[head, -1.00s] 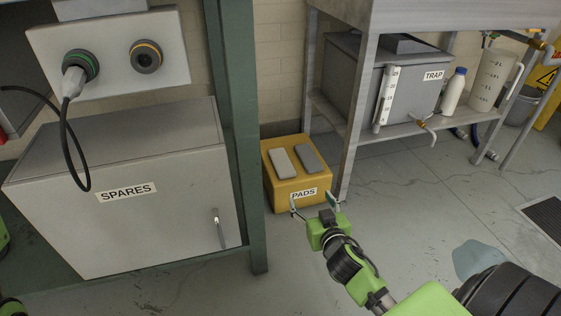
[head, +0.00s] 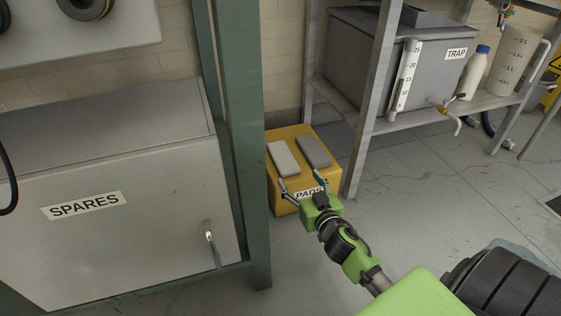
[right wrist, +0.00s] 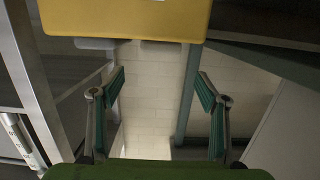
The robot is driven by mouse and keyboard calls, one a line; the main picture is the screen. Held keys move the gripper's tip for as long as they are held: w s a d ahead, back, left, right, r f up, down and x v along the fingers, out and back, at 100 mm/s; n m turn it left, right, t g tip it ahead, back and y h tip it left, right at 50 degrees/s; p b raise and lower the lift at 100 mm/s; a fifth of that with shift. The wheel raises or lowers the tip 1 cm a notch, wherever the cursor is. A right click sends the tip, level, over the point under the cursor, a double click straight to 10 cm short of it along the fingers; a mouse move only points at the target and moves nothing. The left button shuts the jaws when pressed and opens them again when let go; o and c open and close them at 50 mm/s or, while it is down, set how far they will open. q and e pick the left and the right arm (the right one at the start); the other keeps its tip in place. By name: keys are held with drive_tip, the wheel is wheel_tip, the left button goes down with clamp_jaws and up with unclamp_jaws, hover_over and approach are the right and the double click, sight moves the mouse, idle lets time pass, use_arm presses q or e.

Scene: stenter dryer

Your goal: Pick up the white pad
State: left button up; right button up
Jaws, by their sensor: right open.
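The white pad (head: 283,159) lies on top of a yellow box (head: 316,143), at the left, beside a dark grey pad (head: 314,152). My right gripper (head: 301,181) is open and empty at the front of the box, with its fingertips near the front ends of the pads. Its fingers partly cover the PADS label. In the right wrist view the picture is upside down: the box (right wrist: 125,18) fills the top, and only thin edges of the pads show below it, beyond the open fingers (right wrist: 161,84). My left gripper is out of view.
A green post (head: 238,150) and a SPARES cabinet (head: 110,210) stand left of the box. A metal rack (head: 362,125) with the TRAP tank (head: 365,65), a bottle and a jug stands to the right.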

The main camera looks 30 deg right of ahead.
sight(286, 162)
drive_tip(key=b+x, duration=0.1)
drive_tip(key=x, duration=0.2)
drive_tip(key=b+x, duration=0.1)
drive_tip(key=x, duration=0.2)
drive_tip(key=b+x, duration=0.1)
drive_tip(key=x, duration=0.2)
drive_tip(key=shift+f, duration=0.35)
drive_tip(key=b+x, duration=0.2)
drive_tip(key=x, duration=0.1)
drive_tip(key=shift+w+d+f, duration=0.15)
drive_tip(key=shift+w+f, duration=0.05)
drive_tip(key=shift+w, duration=0.1)
drive_tip(key=shift+w+d+b, duration=0.2)
drive_tip(key=shift+w+b, duration=0.25)
drive_tip(key=shift+w, duration=0.25)
drive_tip(key=c, duration=1)
